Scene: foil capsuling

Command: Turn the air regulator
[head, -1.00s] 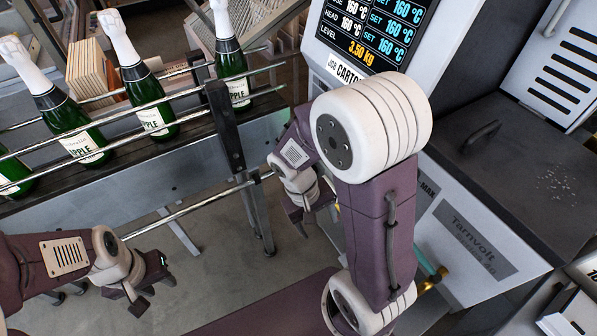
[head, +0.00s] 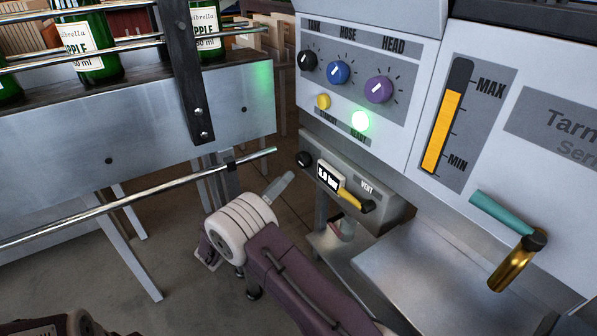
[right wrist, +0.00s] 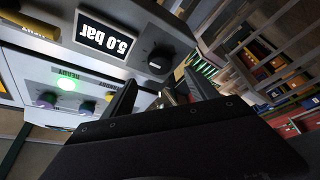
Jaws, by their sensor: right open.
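The air regulator is a black knob (head: 304,159) at the left of a grey box (head: 388,222) with a lit pressure display (head: 328,178). The right wrist view, turned upside down, shows the knob (right wrist: 160,61) with a white mark, beside the display (right wrist: 107,43) reading 5.0 bar. My right gripper (right wrist: 161,88) is open, its two dark fingers apart. The knob shows just beyond and above the fingertips, and contact is not visible. My left gripper is out of view.
A yellow-handled vent lever (head: 350,199) is beside the display. Above is a panel with black, blue and purple knobs and a green light (head: 360,121). A teal-handled brass valve (head: 515,262) is at right. A rail (head: 150,204) and bottle conveyor (head: 180,110) are at left.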

